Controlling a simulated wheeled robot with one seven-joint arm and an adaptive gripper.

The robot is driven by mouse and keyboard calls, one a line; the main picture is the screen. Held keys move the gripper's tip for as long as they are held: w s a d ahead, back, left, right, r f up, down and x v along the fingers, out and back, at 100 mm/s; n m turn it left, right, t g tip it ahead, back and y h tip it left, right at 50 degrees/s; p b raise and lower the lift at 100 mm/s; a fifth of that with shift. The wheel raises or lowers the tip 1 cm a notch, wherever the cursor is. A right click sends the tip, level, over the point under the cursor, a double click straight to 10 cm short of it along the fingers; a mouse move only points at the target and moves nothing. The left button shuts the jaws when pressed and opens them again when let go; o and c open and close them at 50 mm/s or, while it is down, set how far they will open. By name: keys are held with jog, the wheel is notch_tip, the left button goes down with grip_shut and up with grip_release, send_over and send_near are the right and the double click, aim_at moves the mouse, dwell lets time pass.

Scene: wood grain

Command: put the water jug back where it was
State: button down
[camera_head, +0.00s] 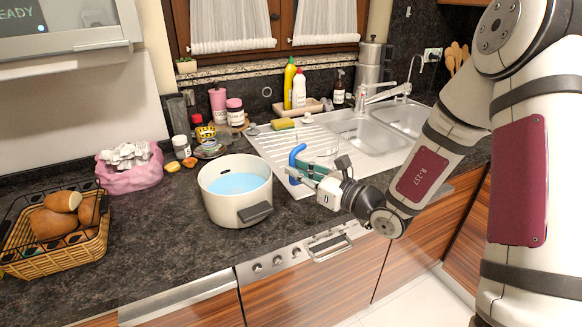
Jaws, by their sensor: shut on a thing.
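My gripper (312,171) is shut on a curved blue handle (297,158), which I take to be part of the water jug. The rest of the jug is hard to make out; it may be clear or hidden by the fingers. The gripper is in front of the drainboard, right of the white pot. The white pot (222,206) with a dark handle stands on the counter and holds light blue water.
The steel drainboard (275,148) and sinks lie behind my gripper. A bread basket (88,250) and pink bag (130,178) are at left. Bottles, a pink cup (218,106) and jars stand along the wall. Dark counter (160,240) is free left of the pot.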

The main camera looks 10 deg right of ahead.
jog(key=w+f, duration=0.4)
jog(key=w, duration=0.8)
jog(key=shift+w+a+f, duration=0.2)
jog(key=shift+a+f, duration=0.15)
jog(key=shift+a, duration=0.05)
jog(key=shift+f, duration=0.15)
jog(key=c, duration=1.8)
grip_release()
jog(key=shift+o, duration=0.8)
